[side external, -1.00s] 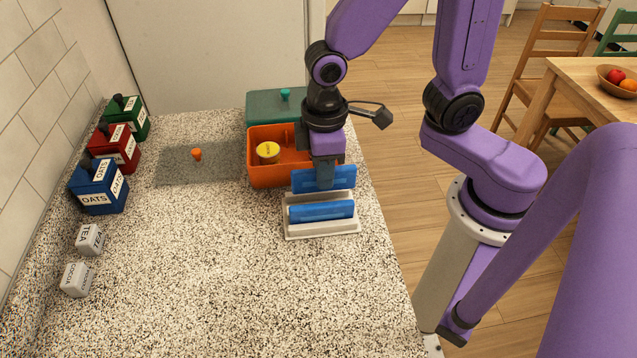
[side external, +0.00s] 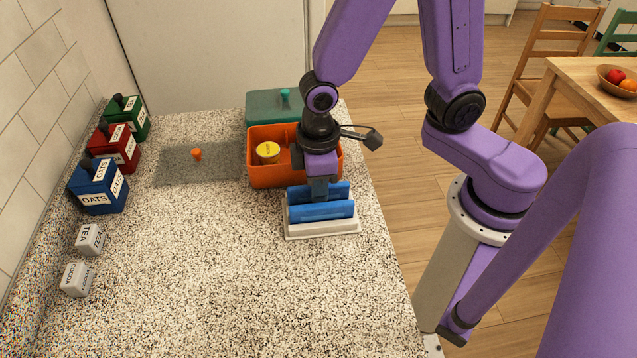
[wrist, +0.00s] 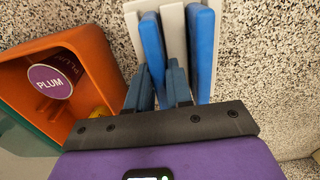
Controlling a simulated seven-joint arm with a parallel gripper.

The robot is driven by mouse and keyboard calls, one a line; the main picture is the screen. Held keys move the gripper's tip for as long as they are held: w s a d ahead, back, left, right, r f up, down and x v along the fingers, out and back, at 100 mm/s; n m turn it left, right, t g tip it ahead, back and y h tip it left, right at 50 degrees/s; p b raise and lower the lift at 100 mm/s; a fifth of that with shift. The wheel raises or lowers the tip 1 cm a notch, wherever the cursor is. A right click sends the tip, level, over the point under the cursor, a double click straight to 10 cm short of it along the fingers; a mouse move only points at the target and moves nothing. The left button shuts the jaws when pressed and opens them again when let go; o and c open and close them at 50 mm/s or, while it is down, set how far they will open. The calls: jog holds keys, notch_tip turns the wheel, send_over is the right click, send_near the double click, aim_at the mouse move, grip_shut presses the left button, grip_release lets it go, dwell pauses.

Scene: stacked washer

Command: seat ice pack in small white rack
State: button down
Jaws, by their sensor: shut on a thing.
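The small white rack (side external: 320,231) stands on the speckled counter in front of the orange bin. One blue ice pack (side external: 322,211) stands in its front slot. My gripper (side external: 320,190) is shut on a second blue ice pack (side external: 338,190), which is down at the rack's rear slot, behind and parallel to the first. Its lower edge is hidden, so I cannot tell whether it touches the rack's floor. In the wrist view my fingers (wrist: 161,88) straddle the held pack (wrist: 153,42); the other pack (wrist: 204,45) stands to its right, past a white divider (wrist: 173,35).
The orange bin (side external: 262,175) with a yellow-lidded tub (side external: 267,152) is close behind the rack. A green lidded box (side external: 262,106) is farther back. Several canisters line the left wall, near a grey mat (side external: 210,175). The counter's right edge is close; the front left is clear.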

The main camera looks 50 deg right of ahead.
jog(key=c, duration=1.3)
grip_release()
notch_tip(320, 180, up, 12)
jog(key=s+d+f+n, duration=0.1)
jog(key=s+d+n, duration=0.2)
jog(key=s+d, duration=0.6)
jog(key=shift+s+d+f+n, duration=0.2)
jog(key=shift+s+f+n, duration=0.15)
jog(key=shift+s, duration=0.85)
